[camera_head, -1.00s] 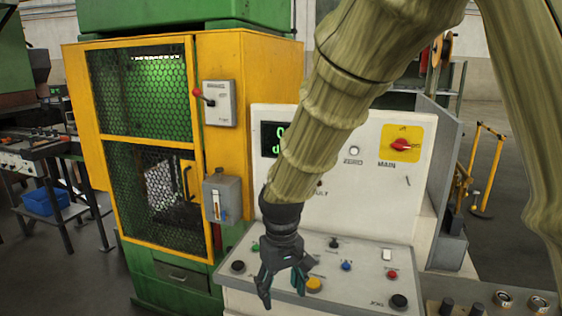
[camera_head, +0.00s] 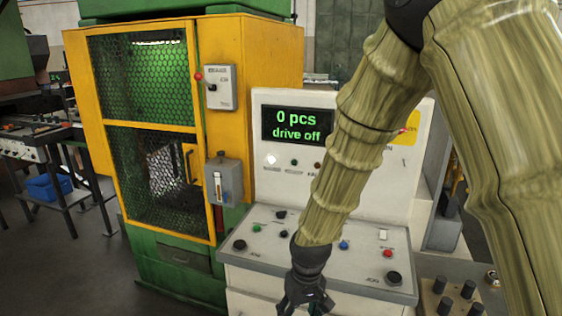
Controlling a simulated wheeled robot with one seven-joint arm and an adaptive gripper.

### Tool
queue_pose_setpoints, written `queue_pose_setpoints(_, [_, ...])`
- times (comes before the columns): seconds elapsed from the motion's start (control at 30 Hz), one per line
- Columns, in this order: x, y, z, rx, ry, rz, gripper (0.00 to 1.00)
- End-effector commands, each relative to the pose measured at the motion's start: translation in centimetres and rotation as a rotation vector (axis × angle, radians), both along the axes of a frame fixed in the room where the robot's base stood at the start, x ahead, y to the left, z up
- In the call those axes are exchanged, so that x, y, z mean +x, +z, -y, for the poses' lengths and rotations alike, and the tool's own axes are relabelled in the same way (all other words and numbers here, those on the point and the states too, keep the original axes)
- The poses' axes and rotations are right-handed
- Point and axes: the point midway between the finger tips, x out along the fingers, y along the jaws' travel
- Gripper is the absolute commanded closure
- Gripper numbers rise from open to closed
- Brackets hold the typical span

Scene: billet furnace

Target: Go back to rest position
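My gripper (camera_head: 307,300) hangs low in the middle of the head camera view, in front of the control panel (camera_head: 265,250). Its fingers are dark, seen from above, and partly cut by the bottom of the picture. I cannot tell whether they are apart or closed. I see nothing held in it. The console's display (camera_head: 297,126) reads "0 pcs drive off" in green.
A yellow and green machine with a mesh door (camera_head: 150,140) stands left of the console. A grey switch box (camera_head: 219,87) with a red-knobbed lever and a lower grey box (camera_head: 223,180) are on its side. A blue bin (camera_head: 48,187) sits far left. Open floor lies at the lower left.

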Motion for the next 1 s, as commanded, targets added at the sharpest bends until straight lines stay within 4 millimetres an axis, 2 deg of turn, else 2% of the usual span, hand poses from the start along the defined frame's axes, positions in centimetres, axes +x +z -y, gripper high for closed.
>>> queue_pose_setpoints(0.03, [-0.8,-2.1,0.7,0.006,-0.017,-0.011,0.38])
queue_pose_setpoints(0.1, [-1.7,-4.6,1.7,0.013,-0.042,-0.013,0.38])
queue_pose_setpoints(0.27, [-4.1,-9.9,3.9,0.027,-0.098,-0.015,0.38])
queue_pose_setpoints(0.5, [-9.1,-17.0,7.5,0.028,-0.183,-0.019,0.38])
queue_pose_setpoints(0.8, [-16.9,-23.9,12.1,0.003,-0.278,-0.022,0.38])
queue_pose_setpoints(1.0, [-22.7,-27.0,15.1,-0.027,-0.334,-0.02,0.38])
